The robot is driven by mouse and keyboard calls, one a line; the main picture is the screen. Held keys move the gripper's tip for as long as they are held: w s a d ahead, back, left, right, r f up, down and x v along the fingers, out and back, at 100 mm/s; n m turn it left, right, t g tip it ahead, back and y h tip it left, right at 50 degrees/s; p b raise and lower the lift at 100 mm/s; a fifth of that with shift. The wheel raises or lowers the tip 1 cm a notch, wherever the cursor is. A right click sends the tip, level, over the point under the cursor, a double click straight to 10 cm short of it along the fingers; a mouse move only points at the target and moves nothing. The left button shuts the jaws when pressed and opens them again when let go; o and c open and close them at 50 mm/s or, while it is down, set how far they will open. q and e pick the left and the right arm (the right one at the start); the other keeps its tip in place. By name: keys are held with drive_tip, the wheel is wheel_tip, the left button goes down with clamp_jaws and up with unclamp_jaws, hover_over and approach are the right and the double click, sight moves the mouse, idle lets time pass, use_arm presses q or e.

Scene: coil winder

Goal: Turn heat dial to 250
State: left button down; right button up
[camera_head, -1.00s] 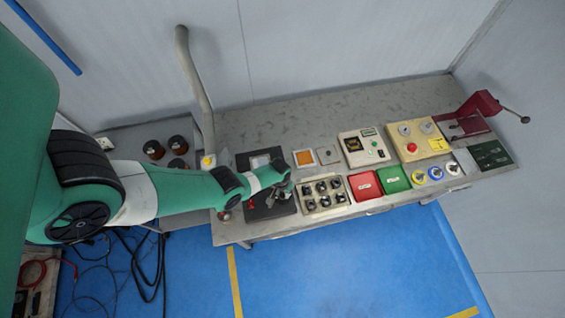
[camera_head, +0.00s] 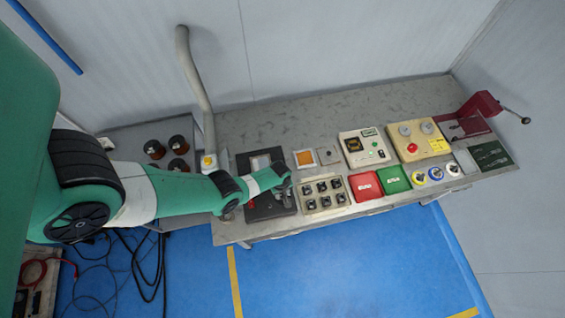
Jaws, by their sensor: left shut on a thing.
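A black panel (camera_head: 260,207) lies at the left part of the bench, under my left gripper (camera_head: 287,198). My left arm reaches in from the left, and the gripper points down at the panel's right side. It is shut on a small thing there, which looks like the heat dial. The dial itself is hidden by the gripper and wrist, and its scale and setting cannot be read. My right gripper is not in view.
Right of the black panel is a beige box with several black knobs (camera_head: 322,189). Farther right are a red block (camera_head: 364,186), a green block (camera_head: 393,180) and a beige box with a red button (camera_head: 412,148). A grey curved pipe (camera_head: 193,85) rises behind my arm.

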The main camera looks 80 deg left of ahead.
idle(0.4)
use_arm(q)
drive_tip(key=c, duration=0.5)
unclamp_jaws()
